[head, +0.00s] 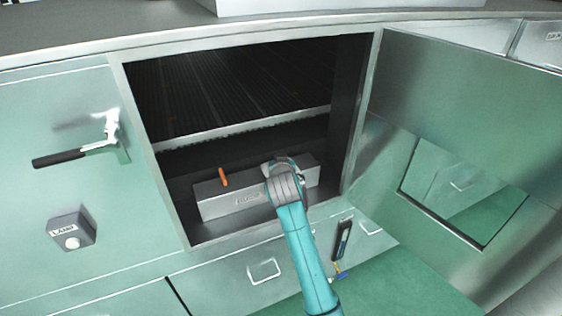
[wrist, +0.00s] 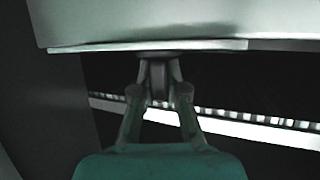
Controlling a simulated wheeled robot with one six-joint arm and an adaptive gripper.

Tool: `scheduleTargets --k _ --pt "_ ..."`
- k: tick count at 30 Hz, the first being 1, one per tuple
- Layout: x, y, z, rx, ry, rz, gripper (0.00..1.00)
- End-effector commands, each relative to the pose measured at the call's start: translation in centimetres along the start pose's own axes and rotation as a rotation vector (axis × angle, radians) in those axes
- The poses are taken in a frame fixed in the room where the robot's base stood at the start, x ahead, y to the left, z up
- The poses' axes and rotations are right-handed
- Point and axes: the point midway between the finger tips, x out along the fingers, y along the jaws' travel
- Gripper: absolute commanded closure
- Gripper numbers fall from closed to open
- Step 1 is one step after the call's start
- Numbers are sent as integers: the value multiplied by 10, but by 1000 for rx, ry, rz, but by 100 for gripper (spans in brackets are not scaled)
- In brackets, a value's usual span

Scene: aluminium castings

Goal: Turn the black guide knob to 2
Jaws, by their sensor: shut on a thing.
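In the wrist view, my gripper (wrist: 159,76) has its two fingers closed on a small dark knob (wrist: 158,86), just below the edge of a pale metal box. This looks like the black guide knob; its scale and pointer cannot be read here. In the head view, the grey metal box (head: 222,201) sits low inside the open cabinet. My wrist covers its right part and hides the fingers and the knob.
An orange lever (head: 223,177) stands up from the box, left of my wrist. The cabinet door (head: 455,110) is swung open to the right. A ribbed rack (head: 240,122) lies above and behind the box. A black-handled latch (head: 75,156) and a lamp switch (head: 72,229) are at left.

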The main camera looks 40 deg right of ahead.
Motion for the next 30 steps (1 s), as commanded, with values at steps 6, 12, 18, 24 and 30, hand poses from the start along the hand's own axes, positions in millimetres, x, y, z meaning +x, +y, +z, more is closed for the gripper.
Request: scheduleTargets --k 6,12,18,24,30 --pt "0 0 0 -12 -1 -30 100" --pt "0 -1 0 -13 -2 -33 100" --pt "0 -1 1 -13 -2 -33 78" --pt "0 -1 0 -13 -2 -32 62" --pt "-2 0 0 -13 -1 -32 62"
